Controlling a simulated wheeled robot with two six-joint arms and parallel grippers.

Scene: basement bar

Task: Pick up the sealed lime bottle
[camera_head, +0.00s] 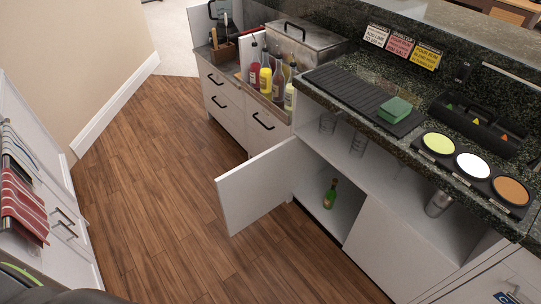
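A small green bottle (329,194) with a yellowish-orange label stands upright inside the open lower cabinet under the bar counter. Its neck and top are dark; I cannot read the label or make out whether it is sealed. The white cabinet door (258,186) stands swung open to the left of the bottle. Neither of my grippers shows in the head view.
Several bottles (266,78) stand in a rack beside the metal ice chest (305,43). A green sponge (395,108) lies on the black mat (350,92). Glasses and a metal shaker (438,203) sit on the shelf below. The wooden floor (165,190) is clear.

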